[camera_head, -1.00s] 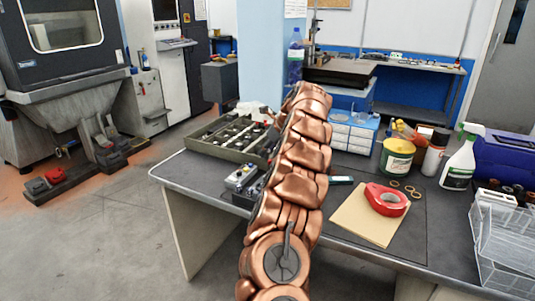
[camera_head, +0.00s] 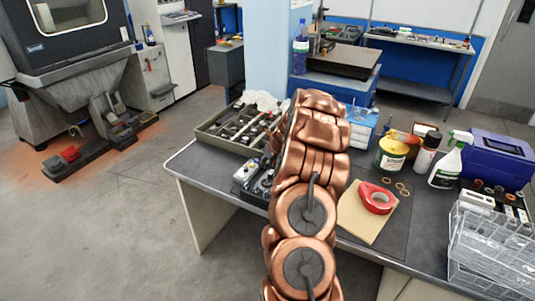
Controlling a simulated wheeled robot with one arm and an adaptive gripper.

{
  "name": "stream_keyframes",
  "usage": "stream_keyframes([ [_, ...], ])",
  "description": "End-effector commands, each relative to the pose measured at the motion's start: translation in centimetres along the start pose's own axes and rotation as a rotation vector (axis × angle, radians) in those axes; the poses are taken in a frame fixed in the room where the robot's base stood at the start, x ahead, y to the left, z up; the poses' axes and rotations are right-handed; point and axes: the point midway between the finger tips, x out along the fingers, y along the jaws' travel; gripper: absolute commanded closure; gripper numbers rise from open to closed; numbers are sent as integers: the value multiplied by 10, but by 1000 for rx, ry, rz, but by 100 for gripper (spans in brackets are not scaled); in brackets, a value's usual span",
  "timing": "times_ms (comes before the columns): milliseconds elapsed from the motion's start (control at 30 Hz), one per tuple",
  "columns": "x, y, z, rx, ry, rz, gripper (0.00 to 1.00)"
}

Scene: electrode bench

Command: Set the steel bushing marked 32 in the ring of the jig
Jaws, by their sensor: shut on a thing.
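My gripper does not show in the head view; my copper-coloured arm rises through the middle and hides part of the bench behind it. I cannot make out the steel bushing marked 32 or the jig with its ring. Several small cylindrical pieces (camera_head: 498,192) stand at the right of the bench, too small to read any mark.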

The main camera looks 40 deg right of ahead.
Motion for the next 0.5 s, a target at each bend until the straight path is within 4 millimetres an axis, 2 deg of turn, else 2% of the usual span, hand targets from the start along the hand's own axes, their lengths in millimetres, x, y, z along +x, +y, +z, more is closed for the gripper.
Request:
stream_keyframes([
  [167, -3, 2, -9, 17, 1, -11, 100],
  [500, 12, 1, -18, 17, 0, -12, 100],
])
